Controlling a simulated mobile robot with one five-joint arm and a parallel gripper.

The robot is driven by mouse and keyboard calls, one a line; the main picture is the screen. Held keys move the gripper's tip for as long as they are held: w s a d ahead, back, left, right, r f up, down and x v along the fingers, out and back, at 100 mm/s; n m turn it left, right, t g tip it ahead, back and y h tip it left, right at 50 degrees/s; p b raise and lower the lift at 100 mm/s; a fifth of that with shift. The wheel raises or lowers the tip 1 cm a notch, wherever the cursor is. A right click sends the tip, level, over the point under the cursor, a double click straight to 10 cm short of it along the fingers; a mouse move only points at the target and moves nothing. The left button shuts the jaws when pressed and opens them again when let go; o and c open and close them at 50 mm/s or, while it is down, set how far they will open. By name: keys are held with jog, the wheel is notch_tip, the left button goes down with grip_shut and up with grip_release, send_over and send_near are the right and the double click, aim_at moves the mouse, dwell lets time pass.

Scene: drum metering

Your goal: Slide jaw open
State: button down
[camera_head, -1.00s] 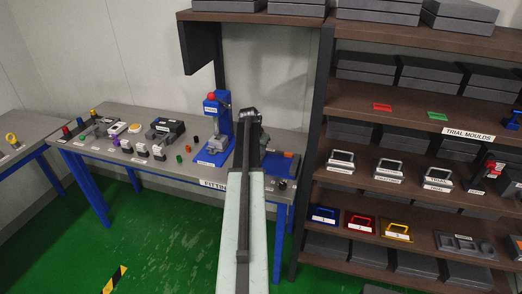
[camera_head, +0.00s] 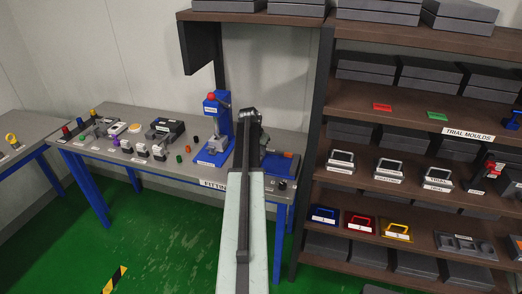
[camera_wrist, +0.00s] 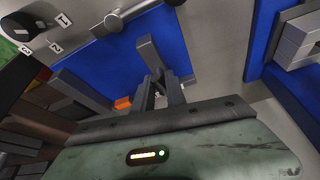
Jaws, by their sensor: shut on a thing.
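In the wrist view, a blue base plate (camera_wrist: 108,62) carries grey blocks and bars. A grey bar-like jaw (camera_wrist: 149,52) stands at the tips of my gripper (camera_wrist: 162,84), and the fingers are closed on it. Another grey block (camera_wrist: 82,89) lies to the left on the same plate, apart from the fingers. In the head view, the blue fixture (camera_head: 280,165) sits at the right end of the bench, partly hidden behind my arm. My fingertips and the held jaw are hidden there.
A blue press (camera_head: 216,130) stands just left of my arm on the grey bench (camera_head: 190,173). Small fittings cover the bench's left part. A brown shelf rack (camera_head: 318,150) stands close on the right. The wrist view also shows a small orange part (camera_wrist: 122,103) near the fingers.

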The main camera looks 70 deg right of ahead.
jog(key=w, duration=0.6)
jog(key=shift+a, duration=0.2)
jog(key=c, duration=1.4)
grip_release()
jog(key=shift+c, duration=0.2)
jog(key=shift+s, duration=0.1)
jog(key=p+v, duration=0.7)
jog(key=shift+a+r, duration=0.2)
jog(key=shift+r, duration=0.15)
